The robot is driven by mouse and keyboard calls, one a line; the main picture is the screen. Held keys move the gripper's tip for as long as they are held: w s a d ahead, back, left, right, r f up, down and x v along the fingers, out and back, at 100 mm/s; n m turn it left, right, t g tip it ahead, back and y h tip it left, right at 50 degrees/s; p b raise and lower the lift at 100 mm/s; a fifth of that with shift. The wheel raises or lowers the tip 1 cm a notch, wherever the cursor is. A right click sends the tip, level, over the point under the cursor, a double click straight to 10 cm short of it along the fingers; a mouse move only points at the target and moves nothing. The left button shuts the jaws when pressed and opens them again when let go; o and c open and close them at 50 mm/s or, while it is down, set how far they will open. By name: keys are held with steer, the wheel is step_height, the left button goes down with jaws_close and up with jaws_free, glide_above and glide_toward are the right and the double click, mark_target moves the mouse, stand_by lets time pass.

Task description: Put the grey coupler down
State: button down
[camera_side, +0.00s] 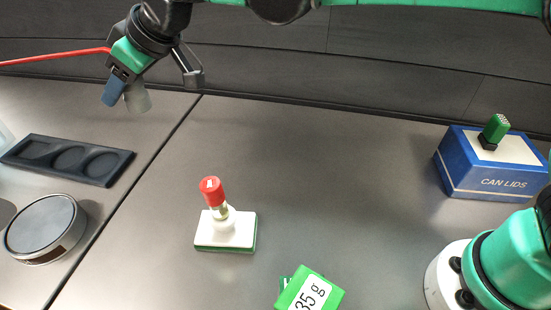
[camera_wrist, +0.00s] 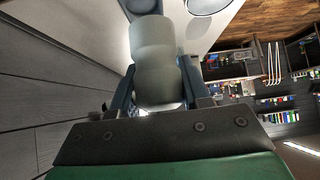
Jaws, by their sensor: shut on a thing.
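The grey coupler (camera_wrist: 154,62) is a pale, stepped cylinder that fills the middle of the wrist view. My gripper (camera_side: 121,92) is shut on it, with a dark blue finger on each side in the wrist view. In the side view the coupler (camera_side: 138,98) shows as a grey stub partly behind the blue finger. It is held tilted, in the air above the back left of the work surface.
A black tray (camera_side: 108,181) with round recesses lies at left, near a round silver-topped device (camera_side: 45,228). A red-capped piece (camera_side: 211,191) stands on a white-and-green block (camera_side: 225,242). A green box (camera_side: 310,292) and a blue box (camera_side: 465,185) lie to the right. The back middle is clear.

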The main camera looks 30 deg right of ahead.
steer(key=s+a+n+g+y, duration=0.1)
steer(key=s+a+n, duration=0.1)
steer(key=s+a, duration=1.05)
steer(key=f, duration=0.5)
steer(key=s+d+f, duration=0.1)
steer(key=f, duration=0.8)
steer(key=shift+s+d+f, duration=0.15)
steer(key=shift+s+f, duration=0.2)
steer(key=shift+f, duration=2.2)
steer(key=shift+f, duration=0.1)
steer(key=shift+c, duration=2.1)
jaws_free()
steer(key=shift+s+d+r, duration=0.2)
steer(key=shift+d+r, duration=0.15)
steer(key=shift+r, duration=0.15)
steer(key=v, duration=1.1)
steer(key=shift+w, duration=0.2)
